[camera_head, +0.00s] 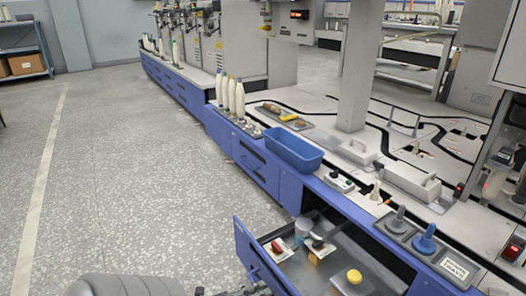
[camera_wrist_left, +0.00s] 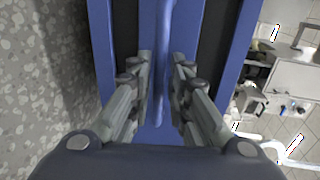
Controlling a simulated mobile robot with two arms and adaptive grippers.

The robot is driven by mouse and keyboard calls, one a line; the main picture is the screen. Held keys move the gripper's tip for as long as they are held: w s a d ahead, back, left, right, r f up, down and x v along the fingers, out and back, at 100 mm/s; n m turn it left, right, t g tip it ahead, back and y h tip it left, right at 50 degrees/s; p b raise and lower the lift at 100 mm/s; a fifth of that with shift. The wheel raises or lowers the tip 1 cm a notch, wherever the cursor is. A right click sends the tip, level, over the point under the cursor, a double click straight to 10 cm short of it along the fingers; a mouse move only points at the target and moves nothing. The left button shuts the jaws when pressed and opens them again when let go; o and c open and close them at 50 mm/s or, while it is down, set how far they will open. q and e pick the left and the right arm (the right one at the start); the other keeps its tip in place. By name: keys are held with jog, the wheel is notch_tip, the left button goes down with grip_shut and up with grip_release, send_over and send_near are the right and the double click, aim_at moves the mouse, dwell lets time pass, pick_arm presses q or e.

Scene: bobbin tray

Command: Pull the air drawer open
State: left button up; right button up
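A blue drawer (camera_head: 254,256) stands pulled out from the blue bench front in the head view; no label naming it is readable. It holds several small items, among them a yellow-topped piece (camera_head: 354,276) and a pale cylinder (camera_head: 303,228). In the left wrist view, a vertical blue handle bar (camera_wrist_left: 164,50) runs between the fingers of my left gripper (camera_wrist_left: 162,68). The fingers are apart, one on each side of the bar, with narrow gaps showing. In the head view only a bit of this gripper shows at the bottom edge. My right gripper is not in view.
Above the drawer, the bench top carries a blue bin (camera_head: 293,152), grey and blue knobs (camera_head: 425,240) and a white label plate (camera_head: 454,268). White bobbins (camera_head: 232,97) stand farther along. The speckled floor (camera_head: 130,180) left of the drawer is clear.

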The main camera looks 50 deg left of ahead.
pick_arm(q)
jog(key=d+v, duration=0.1)
jog(key=v, duration=0.9)
jog(key=shift+a, duration=0.45)
jog(key=shift+s, duration=0.1)
